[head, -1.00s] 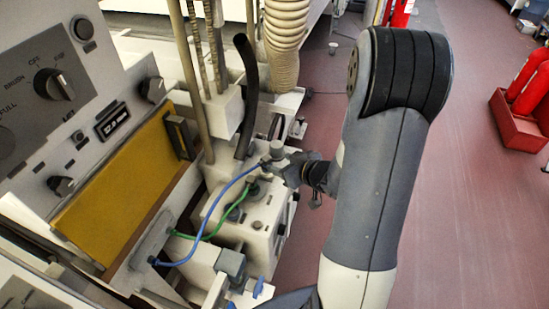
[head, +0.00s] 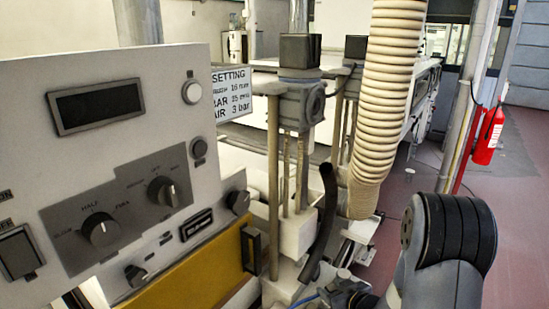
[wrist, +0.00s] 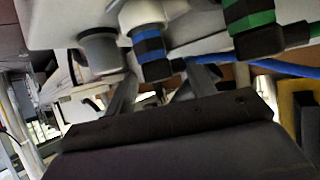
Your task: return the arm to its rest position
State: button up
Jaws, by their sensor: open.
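My gripper (wrist: 160,82) shows in the wrist view with its two fingers apart and nothing visibly held between them. Just above the fingers in that picture are a blue-banded connector (wrist: 150,52), a green-banded connector (wrist: 252,30) and a plain grey fitting (wrist: 100,52). I cannot tell whether the fingers touch any of them. In the head view my arm (head: 440,270) is bent at the lower right. The gripper end lies low near the machine's base, and the bottom edge of the picture cuts it off.
A control panel (head: 120,175) with knobs fills the left of the head view, above a yellow panel (head: 190,275). A ribbed hose (head: 390,90) and a black bent tube (head: 322,220) stand close to the arm. A red extinguisher (head: 488,135) is behind. Red floor (head: 520,230) at right is clear.

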jog(key=x, duration=0.3)
jog(key=shift+r+p, duration=0.25)
jog(key=shift+p, duration=0.05)
